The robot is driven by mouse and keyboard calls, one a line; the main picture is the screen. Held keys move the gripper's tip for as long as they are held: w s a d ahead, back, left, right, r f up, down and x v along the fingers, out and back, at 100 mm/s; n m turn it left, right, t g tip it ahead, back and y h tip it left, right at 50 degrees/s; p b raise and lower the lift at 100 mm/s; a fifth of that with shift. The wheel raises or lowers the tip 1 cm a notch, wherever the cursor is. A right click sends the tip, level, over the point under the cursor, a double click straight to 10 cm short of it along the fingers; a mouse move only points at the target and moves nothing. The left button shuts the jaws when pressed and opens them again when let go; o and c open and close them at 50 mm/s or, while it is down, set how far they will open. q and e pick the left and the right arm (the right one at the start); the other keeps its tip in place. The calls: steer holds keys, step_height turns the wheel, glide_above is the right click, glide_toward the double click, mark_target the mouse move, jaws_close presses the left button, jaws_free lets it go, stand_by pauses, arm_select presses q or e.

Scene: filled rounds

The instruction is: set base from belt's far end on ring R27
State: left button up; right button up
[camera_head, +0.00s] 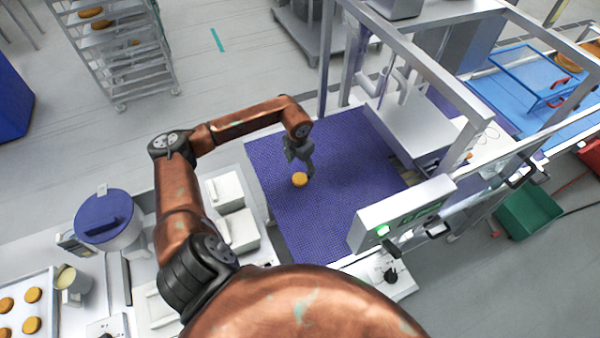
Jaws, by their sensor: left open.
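A small round golden base (299,180) lies on the purple mesh belt (345,205), towards the belt's left side. My left gripper (304,168) is open and right at the base, its dark fingers pointing down. One finger shows beside the base's right edge. I cannot tell whether the fingers touch it. My right gripper is not in view. I cannot make out a ring marked R27.
A white metal frame and a control box with a green light (405,215) stand along the belt's right side. A tray of golden rounds (40,300) is at lower left, near a blue-lidded pot (103,218). White boxes (238,230) sit left of the belt.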

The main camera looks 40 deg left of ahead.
mark_target(300, 177)
arm_select(q)
steer(key=n, duration=0.1)
steer(key=n+p, duration=0.1)
steer(key=n, duration=0.1)
steer(key=s+n, duration=0.1)
steer(key=shift+d+f+p, duration=0.3)
steer(key=shift+f+p, duration=0.05)
steer(key=shift+p, duration=0.05)
steer(key=shift+w+f+n, duration=0.2)
steer(key=shift+f+n, duration=0.1)
steer(key=shift+f, duration=0.8)
steer(key=f, duration=0.1)
steer(key=f+p, duration=0.1)
steer(key=f, duration=0.1)
steer(key=w+a+f+p, duration=0.1)
steer(key=f, duration=0.1)
steer(key=shift+a, duration=0.1)
steer(key=shift+w+f+t, duration=0.1)
steer(key=shift+f+t, duration=0.15)
steer(key=shift+t, duration=0.05)
steer(key=shift+c, duration=0.3)
steer(key=c, duration=0.8)
